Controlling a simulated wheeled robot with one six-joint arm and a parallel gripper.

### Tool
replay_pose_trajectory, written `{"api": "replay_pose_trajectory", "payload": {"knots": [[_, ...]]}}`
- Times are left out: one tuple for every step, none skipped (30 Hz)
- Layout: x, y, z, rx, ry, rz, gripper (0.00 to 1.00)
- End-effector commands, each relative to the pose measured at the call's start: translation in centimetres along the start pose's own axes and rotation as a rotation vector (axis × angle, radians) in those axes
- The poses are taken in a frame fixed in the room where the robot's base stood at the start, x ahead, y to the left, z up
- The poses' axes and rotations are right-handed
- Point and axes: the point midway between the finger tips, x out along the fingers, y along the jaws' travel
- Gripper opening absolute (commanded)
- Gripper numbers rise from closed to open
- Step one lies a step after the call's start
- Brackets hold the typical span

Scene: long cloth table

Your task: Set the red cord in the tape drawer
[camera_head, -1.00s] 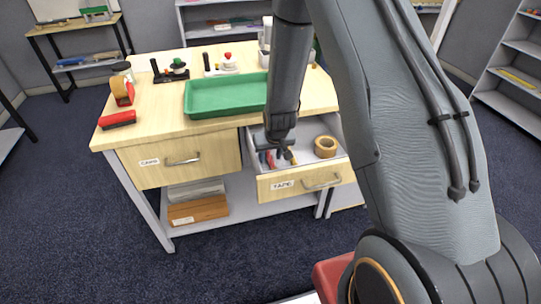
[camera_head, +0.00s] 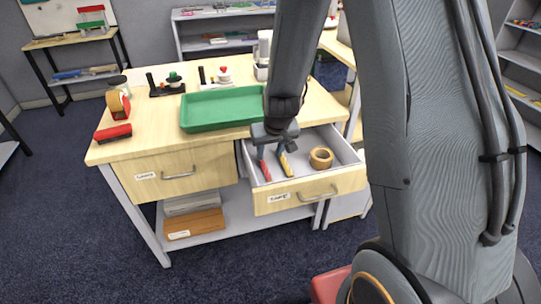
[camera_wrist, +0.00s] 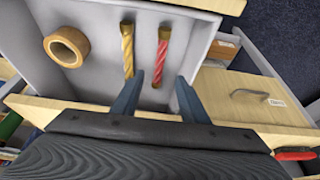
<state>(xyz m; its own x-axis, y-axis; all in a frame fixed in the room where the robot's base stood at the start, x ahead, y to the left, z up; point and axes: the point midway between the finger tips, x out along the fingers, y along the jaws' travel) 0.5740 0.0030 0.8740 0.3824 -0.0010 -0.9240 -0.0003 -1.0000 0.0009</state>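The open tape drawer (camera_head: 340,150), labelled TAPE, is pulled out from the right side of the table. The red cord (camera_head: 264,171) lies in its left part, beside a yellow cord (camera_head: 286,165). In the wrist view the red cord (camera_wrist: 162,57) lies on the drawer floor, with its near end between my finger lines. My gripper (camera_head: 272,149) is above the drawer, pointing down. In the wrist view its two blue fingers (camera_wrist: 160,82) are apart with nothing held between them.
A brown tape roll (camera_head: 321,157) lies in the drawer's right part. A shut drawer (camera_head: 185,168) is to the left.

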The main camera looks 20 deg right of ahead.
Motion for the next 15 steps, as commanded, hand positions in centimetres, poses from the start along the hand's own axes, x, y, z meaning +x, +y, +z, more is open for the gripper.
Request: {"api": "replay_pose_trajectory", "payload": {"knots": [[-0.5,0.0,0.1,0.000,-0.002,-0.001,0.40],[-0.8,0.0,0.2,0.000,-0.005,-0.002,0.40],[-1.5,-0.1,0.5,0.000,-0.012,-0.005,0.40],[-2.2,-0.1,0.8,0.000,-0.020,-0.007,0.40],[-2.9,-0.2,1.3,-0.001,-0.030,-0.010,0.40],[-4.2,-0.3,2.0,-0.001,-0.046,-0.014,0.40],[-5.2,-0.3,2.7,-0.001,-0.061,-0.017,0.40],[-6.3,-0.4,3.5,-0.001,-0.077,-0.019,0.40],[-7.8,-0.4,4.6,-0.001,-0.099,-0.022,0.40],[-8.9,-0.4,5.5,-0.002,-0.116,-0.023,0.40],[-9.9,-0.4,6.4,-0.002,-0.134,-0.023,0.40],[-11.3,-0.3,7.7,-0.002,-0.157,-0.023,0.40],[-12.2,-0.3,8.5,-0.002,-0.173,-0.022,0.40],[-13.1,-0.2,9.4,-0.002,-0.188,-0.020,0.40],[-14.1,-0.2,10.6,-0.002,-0.208,-0.018,0.40]]}}
